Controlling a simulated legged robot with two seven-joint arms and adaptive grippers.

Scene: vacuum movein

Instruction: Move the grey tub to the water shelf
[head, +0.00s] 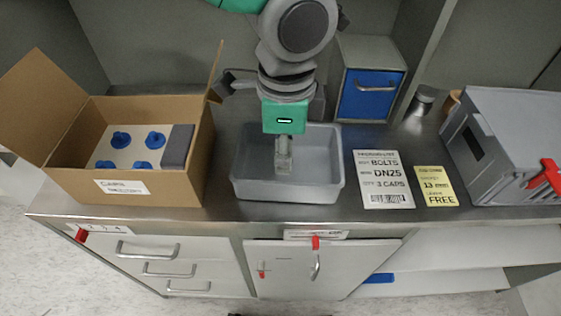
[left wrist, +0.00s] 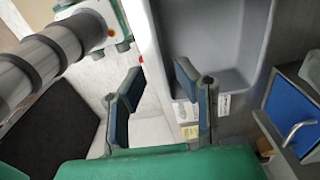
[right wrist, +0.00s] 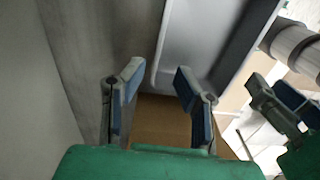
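The grey tub (head: 245,185) stands on the metal counter between the cardboard box and the paper signs. It looks empty apart from my gripper in front of it. My left gripper (head: 283,165) points down over the tub near its front wall. In the left wrist view its fingers (left wrist: 158,95) are apart, with the tub wall (left wrist: 155,50) showing between them; contact cannot be told. In the right wrist view my right gripper (right wrist: 155,95) has its fingers apart, with the tub (right wrist: 195,45) just beyond. It is not clearly visible in the head view.
The open cardboard box (head: 125,188) with blue caps stands left of the tub. A blue-fronted drawer unit (head: 370,95) is behind, right. Two signs (head: 383,180) lie to the right, then a grey crate (head: 500,140) with red latches. Open shelves (head: 440,285) are below the counter.

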